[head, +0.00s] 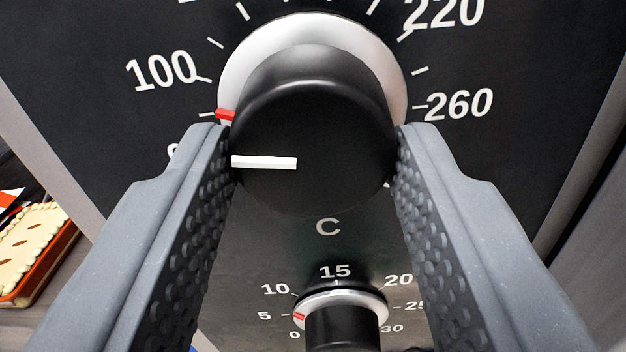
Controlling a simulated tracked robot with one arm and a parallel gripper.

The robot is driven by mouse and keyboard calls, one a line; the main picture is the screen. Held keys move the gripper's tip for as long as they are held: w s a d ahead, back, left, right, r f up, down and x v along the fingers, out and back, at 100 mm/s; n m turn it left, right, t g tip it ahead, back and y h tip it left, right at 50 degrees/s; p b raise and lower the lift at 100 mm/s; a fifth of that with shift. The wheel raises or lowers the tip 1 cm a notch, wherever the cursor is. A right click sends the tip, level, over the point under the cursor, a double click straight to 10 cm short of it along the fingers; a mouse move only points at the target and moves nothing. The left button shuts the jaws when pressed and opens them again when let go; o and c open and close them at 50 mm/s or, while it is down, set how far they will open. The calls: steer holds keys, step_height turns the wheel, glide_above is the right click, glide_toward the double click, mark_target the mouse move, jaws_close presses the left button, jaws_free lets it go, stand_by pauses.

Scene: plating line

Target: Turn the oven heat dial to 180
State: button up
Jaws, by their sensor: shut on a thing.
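The oven heat dial (315,120) is a black round knob on a silver ring (310,32), set in a black panel marked C. Its white line (265,162) points left. A red mark (225,116) on the ring's left side lies at a tick just below the 100 tick. The labels 100, 220 and 260 show; 180 is out of view above, and a lower left number is partly hidden by a finger. My gripper (315,140) is shut on the knob, one grey textured finger on its left side and one on its right.
A smaller black dial (340,322) on a silver ring, marked 0 to 30, sits below between my fingers, its red mark near 5.

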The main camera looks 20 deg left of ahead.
steer(key=m, duration=0.5)
steer(key=shift+a+b, duration=0.1)
steer(key=shift+b, duration=0.25)
steer(key=m, duration=0.5)
steer(key=m+b, duration=0.1)
steer(key=m, duration=0.7)
steer(key=shift+m, duration=0.6)
steer(key=o, duration=1)
steer(key=shift+c, duration=0.2)
steer(key=shift+r, duration=0.1)
steer(key=shift+s, duration=0.15)
